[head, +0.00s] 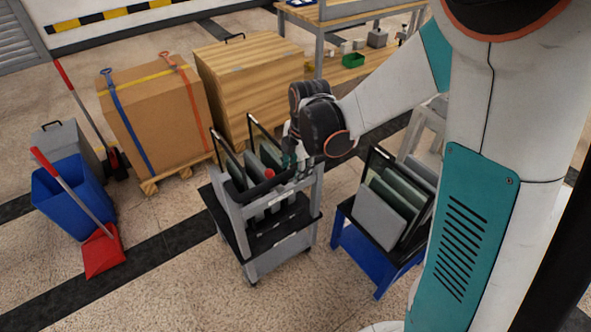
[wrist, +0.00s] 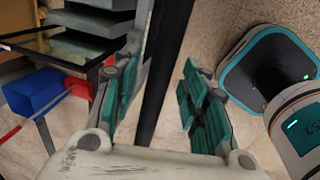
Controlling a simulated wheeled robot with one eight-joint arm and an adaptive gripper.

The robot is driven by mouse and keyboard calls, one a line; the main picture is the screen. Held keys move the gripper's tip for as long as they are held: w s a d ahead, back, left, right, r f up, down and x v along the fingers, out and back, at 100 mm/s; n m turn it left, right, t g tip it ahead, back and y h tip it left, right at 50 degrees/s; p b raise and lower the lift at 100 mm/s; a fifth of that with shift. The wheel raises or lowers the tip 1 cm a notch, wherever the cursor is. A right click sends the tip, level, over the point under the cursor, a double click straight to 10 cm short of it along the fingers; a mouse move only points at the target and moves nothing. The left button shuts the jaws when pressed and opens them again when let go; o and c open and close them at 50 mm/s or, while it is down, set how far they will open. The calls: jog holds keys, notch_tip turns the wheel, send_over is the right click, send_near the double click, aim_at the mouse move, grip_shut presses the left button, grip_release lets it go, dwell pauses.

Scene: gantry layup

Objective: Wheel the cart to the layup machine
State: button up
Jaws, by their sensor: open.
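The cart (head: 282,264) is grey with black shelves and stands on the floor at the middle of the head view. It carries several upright dark-framed panels (head: 228,158). My gripper (head: 290,158) is at the cart's upper right side, partly hidden by my wrist. In the wrist view my gripper (wrist: 161,82) is open, with teal-padded fingers apart on both sides of a black bar (wrist: 168,60), which looks like the cart's handle. A gap shows between the bar and the right finger. I cannot make out the layup machine in either view.
A blue stand (head: 350,250) with panels is close at the cart's right. A strapped carton (head: 150,125) and a wooden crate (head: 250,85) stand behind. A blue bin (head: 70,200) and red dustpan (head: 103,252) are at left. The floor in front is clear.

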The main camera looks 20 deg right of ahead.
jog(key=shift+f, duration=0.1)
jog(key=shift+c, duration=0.3)
grip_shut()
